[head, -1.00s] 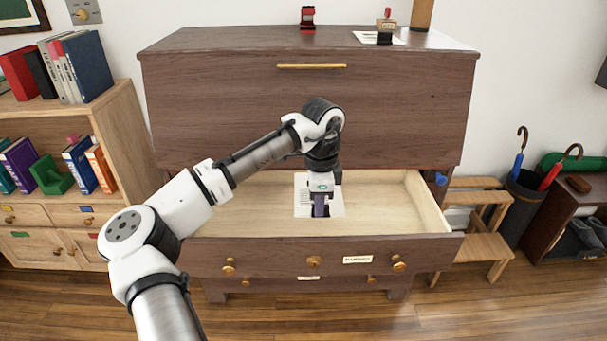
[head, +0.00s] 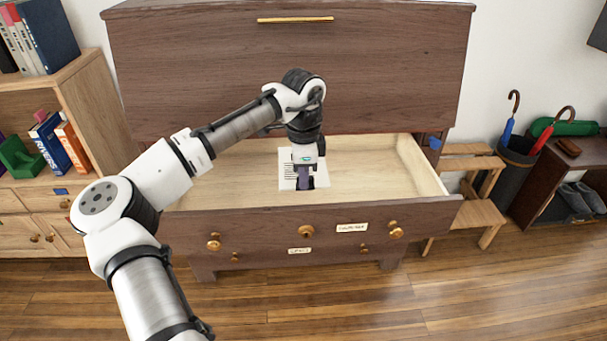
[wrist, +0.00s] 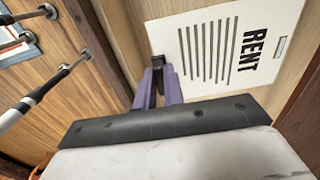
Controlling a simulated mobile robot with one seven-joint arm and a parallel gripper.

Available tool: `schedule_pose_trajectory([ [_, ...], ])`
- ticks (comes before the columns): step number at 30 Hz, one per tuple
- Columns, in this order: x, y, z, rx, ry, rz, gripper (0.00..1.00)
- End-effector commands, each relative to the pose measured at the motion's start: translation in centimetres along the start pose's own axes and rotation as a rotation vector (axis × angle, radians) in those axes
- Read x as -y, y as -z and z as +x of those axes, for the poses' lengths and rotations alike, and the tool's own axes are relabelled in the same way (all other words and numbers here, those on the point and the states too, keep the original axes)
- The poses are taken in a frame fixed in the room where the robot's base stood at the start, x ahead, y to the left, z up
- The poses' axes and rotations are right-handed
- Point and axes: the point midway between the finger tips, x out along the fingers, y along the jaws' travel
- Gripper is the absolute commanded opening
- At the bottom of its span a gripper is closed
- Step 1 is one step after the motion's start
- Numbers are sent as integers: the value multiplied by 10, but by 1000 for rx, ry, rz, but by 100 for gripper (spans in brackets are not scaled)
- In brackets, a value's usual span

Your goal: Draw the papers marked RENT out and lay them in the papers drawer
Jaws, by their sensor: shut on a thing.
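The white papers marked RENT (wrist: 222,50) show their printed lines and black lettering in the wrist view. In the head view the papers (head: 288,170) are inside the open drawer (head: 235,173) of the dark wooden desk, flat over its pale floor. I cannot tell whether they touch the floor. My gripper (head: 306,187) points down into the drawer and is shut on the near edge of the papers. Its purple fingers (wrist: 156,82) show in the wrist view, at the edge of the sheet. A small label (head: 352,227) on the drawer front is too blurred to read surely.
The closed upper desk front (head: 290,75) rises behind the drawer. A lower drawer with another label (head: 299,250) is shut. A bookcase (head: 95,110) stands left; a wooden step stool (head: 475,205) and umbrella stand (head: 515,165) stand right. The drawer floor beside the papers is bare.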

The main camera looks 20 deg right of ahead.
Motion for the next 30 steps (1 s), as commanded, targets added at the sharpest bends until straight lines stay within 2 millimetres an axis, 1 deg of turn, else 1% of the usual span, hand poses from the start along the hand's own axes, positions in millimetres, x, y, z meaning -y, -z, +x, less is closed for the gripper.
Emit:
schedule_pose_trajectory([
  [1, -1, 0, 6, -3, -3, 1, 0],
  [21, -1, 0, 73, -1, -3, 1, 0],
  [30, 0, 0, 98, 0, -2, 1, 0],
])
